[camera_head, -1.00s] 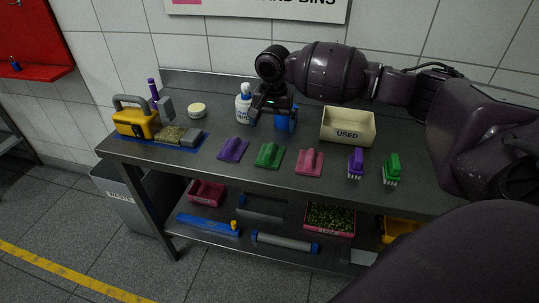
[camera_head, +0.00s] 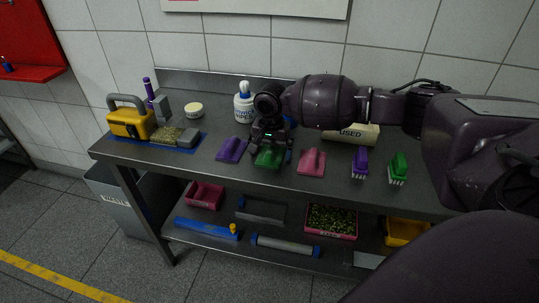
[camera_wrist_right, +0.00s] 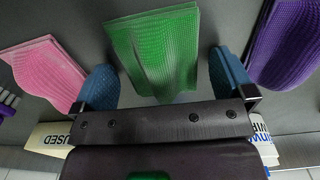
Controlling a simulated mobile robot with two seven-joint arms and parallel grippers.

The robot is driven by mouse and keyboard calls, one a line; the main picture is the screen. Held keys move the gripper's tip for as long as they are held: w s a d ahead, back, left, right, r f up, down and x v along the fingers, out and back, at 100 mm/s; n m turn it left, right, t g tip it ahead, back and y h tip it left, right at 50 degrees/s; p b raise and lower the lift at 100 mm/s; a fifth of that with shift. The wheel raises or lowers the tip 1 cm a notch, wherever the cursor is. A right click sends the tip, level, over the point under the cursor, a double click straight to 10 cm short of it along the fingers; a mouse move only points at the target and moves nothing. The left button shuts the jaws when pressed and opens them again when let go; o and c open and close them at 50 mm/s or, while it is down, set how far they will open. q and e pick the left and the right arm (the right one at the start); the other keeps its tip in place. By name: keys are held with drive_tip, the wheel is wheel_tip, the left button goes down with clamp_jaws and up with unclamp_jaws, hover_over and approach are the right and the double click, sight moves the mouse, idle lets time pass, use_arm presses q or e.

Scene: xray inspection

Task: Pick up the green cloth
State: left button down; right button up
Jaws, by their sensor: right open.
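The green cloth (camera_head: 268,157) lies folded on the metal table, between a purple cloth (camera_head: 232,149) and a pink cloth (camera_head: 312,161). My right gripper (camera_head: 268,150) hangs just above the green cloth and hides part of it. In the right wrist view the green cloth (camera_wrist_right: 155,50) has a raised fold and lies between the two blue fingertips (camera_wrist_right: 164,82), which are spread apart on either side of it. No contact is visible. My left gripper is in neither view.
A wipes tub (camera_head: 243,108) stands behind the cloths. A bin labelled USED (camera_head: 352,134) is partly hidden by my right arm. A yellow case (camera_head: 130,122) stands on the left. Bare tabletop lies in front.

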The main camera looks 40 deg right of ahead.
sight(271, 147)
drive_tip(key=shift+r, duration=0.1)
drive_tip(key=shift+c, duration=0.8)
drive_tip(key=c, duration=0.7)
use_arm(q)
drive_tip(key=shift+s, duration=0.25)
use_arm(e)
drive_tip(key=shift+c, duration=0.3)
use_arm(q)
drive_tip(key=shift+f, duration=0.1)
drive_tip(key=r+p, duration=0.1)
drive_tip(key=p, duration=0.1)
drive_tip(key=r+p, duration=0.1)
drive_tip(key=p, duration=0.1)
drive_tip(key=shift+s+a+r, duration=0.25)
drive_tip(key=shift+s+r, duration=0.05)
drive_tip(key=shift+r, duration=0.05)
use_arm(e)
wheel_tip(271, 147, up, 20)
